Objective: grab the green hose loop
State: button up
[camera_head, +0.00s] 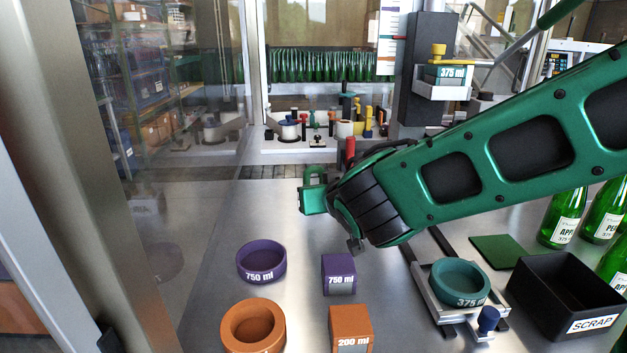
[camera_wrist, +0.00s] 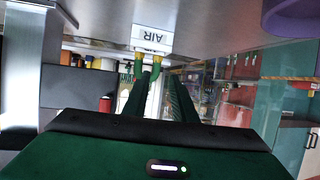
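The green hose loop (camera_wrist: 157,73) shows in the wrist view, rising from yellow fittings beside a white AIR label (camera_wrist: 153,38). Its far part is partly hidden by my fingers. I cannot make out the loop in the head view, where my arm covers part of the table. My gripper (camera_wrist: 160,92) has two dark green fingers, apart and pointing toward the loop, with a gap between them. I cannot tell whether they reach around it. In the head view my gripper (camera_head: 313,192) is above the table's far part, mostly turned away.
The wrist view is upside down. Purple (camera_head: 262,262) and orange (camera_head: 253,327) rings, purple (camera_head: 339,274) and orange (camera_head: 350,329) blocks stand in front. A teal ring (camera_head: 460,282), black SCRAP bin (camera_head: 566,292) and green bottles (camera_head: 563,217) stand right. A metal post (camera_head: 85,170) stands left.

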aim_at(308, 183)
jog(key=shift+d+x, duration=0.2)
jog(key=shift+x, duration=2.6)
jog(key=shift+d+x, duration=0.15)
jog(key=shift+x, duration=2.6)
jog(key=shift+c, duration=0.4)
grip_shut()
